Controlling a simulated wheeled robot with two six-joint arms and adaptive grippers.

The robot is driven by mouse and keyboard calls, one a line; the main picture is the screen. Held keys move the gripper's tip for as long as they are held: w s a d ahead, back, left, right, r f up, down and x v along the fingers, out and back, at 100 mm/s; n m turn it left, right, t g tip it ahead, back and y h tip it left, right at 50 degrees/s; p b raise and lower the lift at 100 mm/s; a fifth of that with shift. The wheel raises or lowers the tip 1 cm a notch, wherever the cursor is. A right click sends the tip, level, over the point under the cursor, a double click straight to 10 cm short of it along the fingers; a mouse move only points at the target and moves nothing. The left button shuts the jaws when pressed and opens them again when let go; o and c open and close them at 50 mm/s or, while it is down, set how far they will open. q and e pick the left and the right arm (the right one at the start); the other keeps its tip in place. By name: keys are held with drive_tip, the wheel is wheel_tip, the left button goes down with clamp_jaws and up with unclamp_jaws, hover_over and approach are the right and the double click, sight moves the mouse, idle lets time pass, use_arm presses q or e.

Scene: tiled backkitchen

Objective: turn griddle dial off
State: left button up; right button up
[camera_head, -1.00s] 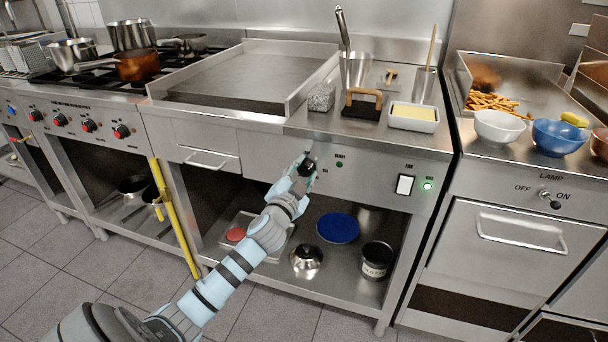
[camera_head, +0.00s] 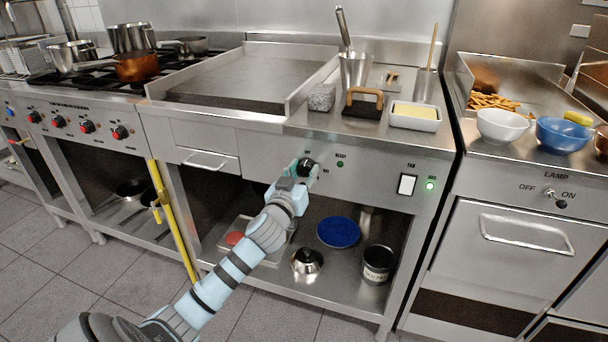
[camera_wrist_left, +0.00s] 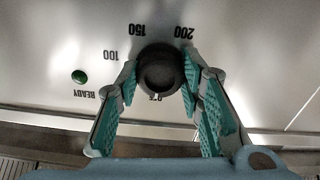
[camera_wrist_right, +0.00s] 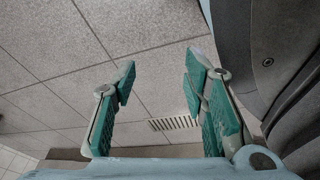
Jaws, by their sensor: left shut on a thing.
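The black griddle dial (camera_head: 306,166) is on the steel front panel under the griddle (camera_head: 235,80). My left gripper (camera_head: 301,172) is shut on the dial, with one teal finger pad on each side of it. In the left wrist view the dial (camera_wrist_left: 160,72) sits between the fingertips, and the marks 100, 150 and 200 show upside down around it. A further mark below the dial is partly hidden, and I cannot tell the dial's exact setting. My right gripper (camera_wrist_right: 160,85) is open and empty above floor tiles in the right wrist view.
A ready lamp (camera_head: 340,164), a white rocker switch (camera_head: 406,184) and a lit green lamp (camera_head: 430,185) are right of the dial. A yellow bar (camera_head: 174,220) stands left. The lower shelf holds a blue plate (camera_head: 338,231) and a dark can (camera_head: 378,262).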

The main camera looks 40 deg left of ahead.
use_arm(q)
drive_tip(key=shift+n, duration=0.4)
use_arm(e)
drive_tip(key=shift+w+a, duration=0.15)
drive_tip(key=shift+w, duration=0.45)
use_arm(q)
drive_tip(key=o, duration=1.2)
drive_tip(key=shift+c, duration=0.2)
drive_tip(key=shift+s, duration=0.1)
use_arm(e)
drive_tip(key=shift+s, duration=0.1)
use_arm(q)
drive_tip(key=v, duration=1.2)
